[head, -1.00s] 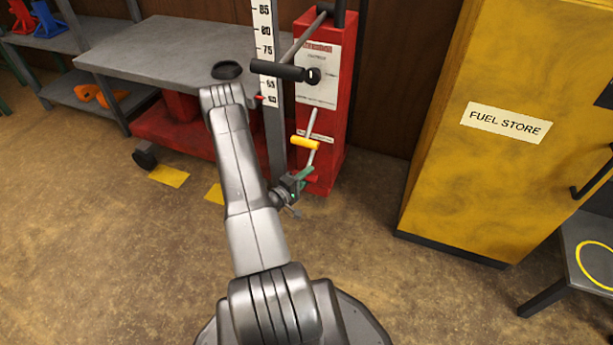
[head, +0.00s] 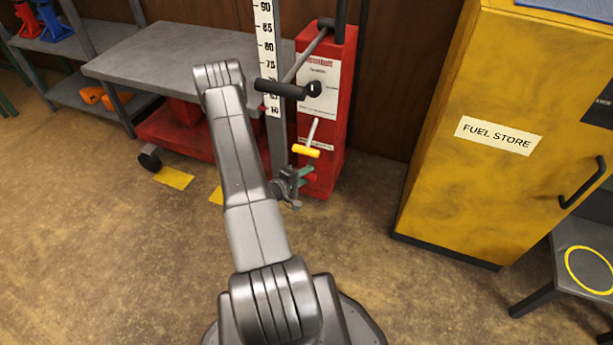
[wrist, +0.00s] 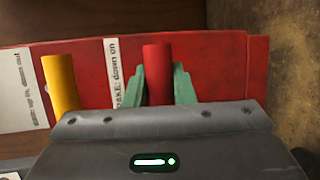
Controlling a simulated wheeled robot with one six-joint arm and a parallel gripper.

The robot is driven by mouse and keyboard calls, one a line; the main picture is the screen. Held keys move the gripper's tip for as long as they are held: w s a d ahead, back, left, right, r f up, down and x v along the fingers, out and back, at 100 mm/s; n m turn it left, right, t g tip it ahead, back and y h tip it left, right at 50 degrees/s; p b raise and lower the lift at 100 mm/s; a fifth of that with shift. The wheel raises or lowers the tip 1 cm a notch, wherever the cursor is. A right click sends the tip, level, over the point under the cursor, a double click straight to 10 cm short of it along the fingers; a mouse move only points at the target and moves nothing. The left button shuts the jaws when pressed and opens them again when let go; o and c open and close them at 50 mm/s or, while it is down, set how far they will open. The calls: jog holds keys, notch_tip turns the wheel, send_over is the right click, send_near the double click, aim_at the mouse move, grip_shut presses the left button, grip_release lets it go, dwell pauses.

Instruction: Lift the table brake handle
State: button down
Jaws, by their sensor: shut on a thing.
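The brake handle (wrist: 157,70) is a red round grip, seen in the wrist view in front of the red lift column. A partly hidden label beside it ends in "AKE: down on". My gripper (wrist: 160,88) has its green fingers on both sides of the red grip and is shut on it. In the head view my gripper (head: 299,181) is low at the column's front, and the red grip cannot be made out there. A yellow handle (head: 306,151) on a thin rod sits just above my gripper; it also shows left of the red grip in the wrist view (wrist: 60,84).
The red lift column (head: 330,120) carries a black-gripped lever (head: 281,88) above. A height scale (head: 267,55) and grey table (head: 165,60) stand to its left. A yellow fuel store cabinet (head: 465,190) stands right. The floor (head: 120,260) in front is open.

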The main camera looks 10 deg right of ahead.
jog(key=shift+w+a+r, duration=0.15)
jog(key=shift+w+r, duration=0.3)
jog(key=shift+r, duration=0.1)
jog(key=c, duration=1)
grip_release()
jog(key=shift+s+a, duration=0.1)
jog(key=shift+s+f, duration=0.1)
jog(key=shift+s, duration=0.15)
jog(key=p+v, duration=0.3)
jog(key=v, duration=1)
jog(key=shift+a, duration=0.25)
jog(key=b+x, duration=0.3)
jog(key=x, duration=1.1)
jog(key=shift+s+f, duration=0.1)
jog(key=shift+s, duration=0.1)
